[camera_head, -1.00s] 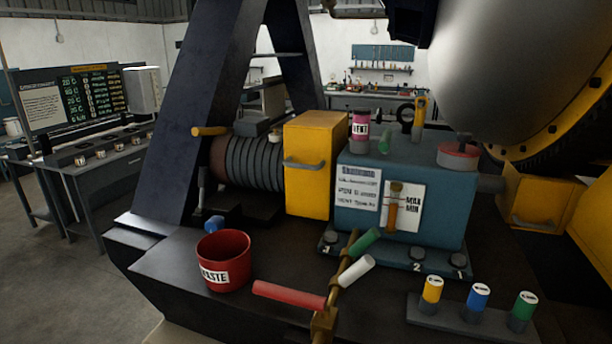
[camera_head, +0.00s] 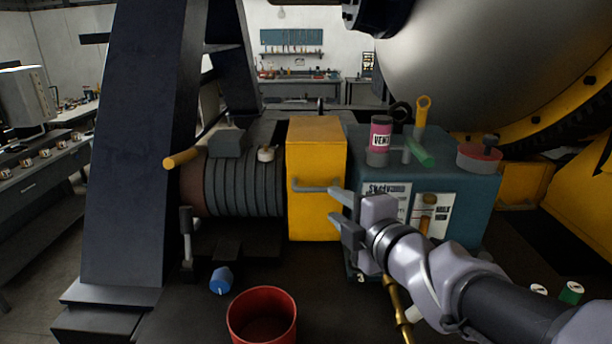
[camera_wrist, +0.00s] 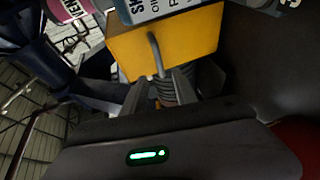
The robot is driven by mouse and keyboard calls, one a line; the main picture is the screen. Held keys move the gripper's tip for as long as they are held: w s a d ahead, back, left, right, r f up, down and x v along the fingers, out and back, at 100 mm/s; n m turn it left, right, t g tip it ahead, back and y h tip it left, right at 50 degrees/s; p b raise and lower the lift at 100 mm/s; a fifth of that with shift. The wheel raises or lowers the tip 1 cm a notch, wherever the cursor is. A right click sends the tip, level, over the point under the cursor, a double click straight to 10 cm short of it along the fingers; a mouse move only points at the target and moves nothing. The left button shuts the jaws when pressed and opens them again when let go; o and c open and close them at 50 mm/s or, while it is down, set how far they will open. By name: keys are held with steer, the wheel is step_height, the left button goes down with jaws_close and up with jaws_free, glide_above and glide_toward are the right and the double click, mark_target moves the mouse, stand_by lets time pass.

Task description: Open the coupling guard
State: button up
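The coupling guard is a yellow box (camera_head: 316,150) between the ribbed motor and the blue gearbox. A grey bar handle (camera_head: 316,187) runs across its front. In the wrist view the guard (camera_wrist: 170,45) fills the upper middle, and its handle (camera_wrist: 155,58) points down toward the fingers. My gripper (camera_head: 336,209) is in front of the guard's right side, close to the handle's right end. Its two fingers are spread, also in the wrist view (camera_wrist: 157,90), with nothing seen clamped between them. I cannot tell whether a finger touches the handle.
The blue gearbox (camera_head: 470,205) stands right of the guard, with a pink vent can (camera_head: 381,133) on top.

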mark_target(315, 190)
steer(key=b+x, duration=0.1)
steer(key=x, duration=1)
steer(key=shift+s+a, duration=0.1)
jaws_close()
stand_by(0.9)
